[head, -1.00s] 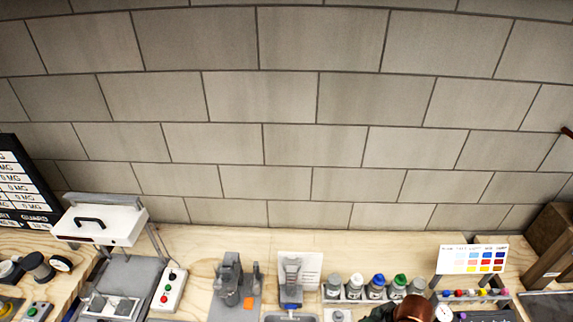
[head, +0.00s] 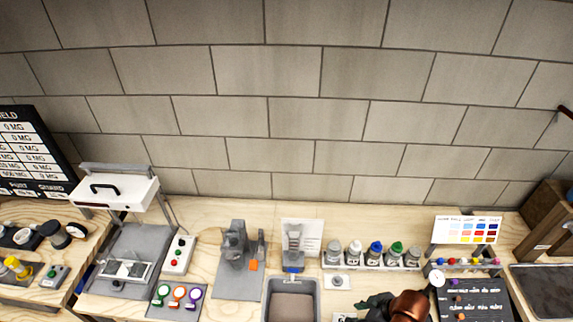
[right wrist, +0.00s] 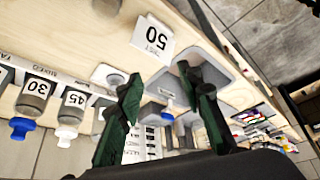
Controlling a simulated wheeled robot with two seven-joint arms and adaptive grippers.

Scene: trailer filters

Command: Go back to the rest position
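My right gripper (head: 372,304) shows at the bottom edge of the head view, beside a copper-coloured part of my right arm, low over the front of the bench. In the right wrist view its two dark green fingers (right wrist: 160,75) stand apart with nothing held between them. Bench items show behind the gap. My left gripper and left arm are not in the head view.
A row of capped bottles (head: 376,256) stands behind my right gripper. A grey basin (head: 291,279) is to its left, a dark panel with a gauge (head: 475,300) to its right. A white-topped press (head: 115,192) stands further left. A block wall closes the back.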

